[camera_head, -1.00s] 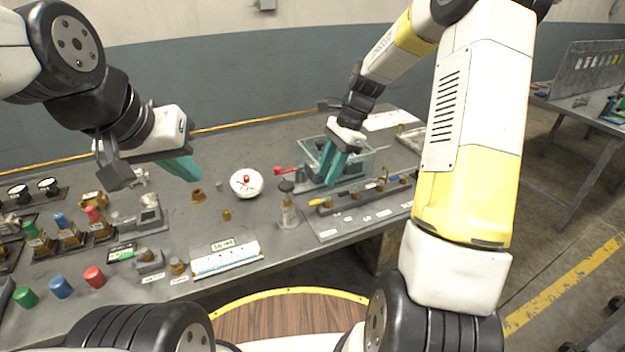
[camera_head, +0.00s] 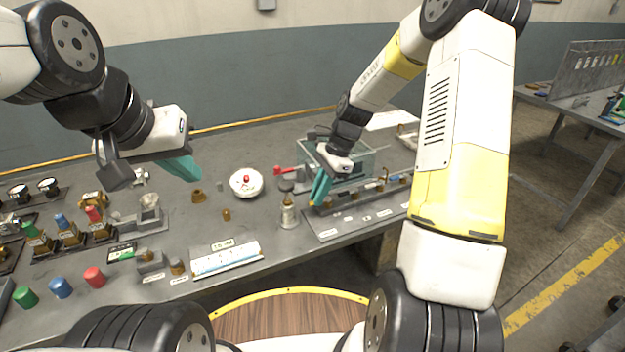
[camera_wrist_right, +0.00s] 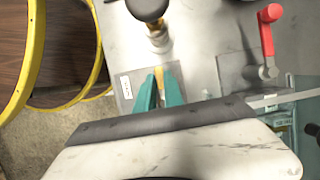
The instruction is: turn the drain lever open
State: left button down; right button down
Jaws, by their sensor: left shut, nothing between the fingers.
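A lever with a yellow handle (camera_wrist_right: 159,74) lies between the fingertips of my right gripper (camera_wrist_right: 160,88) in the right wrist view. In the head view the right gripper (camera_head: 319,190) is low over the front left end of a grey plate (camera_head: 325,231), and its fingers hide most of that handle. I cannot tell whether the fingers press on it. A red lever (camera_head: 284,170) stands beside the clear tank; it also shows in the right wrist view (camera_wrist_right: 267,35). The labels are too small to read. My left gripper (camera_head: 182,168) is shut and empty above the bench.
A clear tank (camera_head: 356,160) stands behind the grey plate. A metal bottle-like fitting (camera_head: 288,212) stands just left of the plate. The bench's front edge is close.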

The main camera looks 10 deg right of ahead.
dwell(0.4)
jog(key=n, duration=0.1)
jog(key=n+g, duration=0.1)
jog(key=n, duration=0.1)
jog(key=s+n+h, duration=0.1)
jog(key=n, duration=0.1)
jog(key=shift+d+g, duration=0.3)
jog(key=shift+g, duration=0.1)
jog(key=n, duration=0.1)
jog(key=n+h, duration=0.1)
jog(key=n, duration=0.2)
jog(key=shift+s+d+g, duration=0.3)
jog(key=shift+d+g, duration=0.1)
jog(key=n+h, duration=0.1)
jog(key=n, duration=0.1)
jog(key=d+n+h, duration=0.1)
jog(key=n, duration=0.1)
jog(key=shift+s, duration=0.2)
jog(key=shift+w+d+n+h, duration=0.1)
jog(key=shift+d+n+h, duration=0.15)
jog(key=shift+n, duration=0.55)
jog(key=shift+s+d+n+h, duration=0.15)
jog(key=shift+n+h, duration=0.15)
jog(key=shift+n, duration=0.5)
jog(key=shift+w+d+n+h, duration=0.15)
jog(key=shift+d+n+h, duration=0.1)
jog(key=shift+n, duration=0.55)
jog(key=c, duration=1.5)
grip_release()
jog(key=shift+o, duration=0.2)
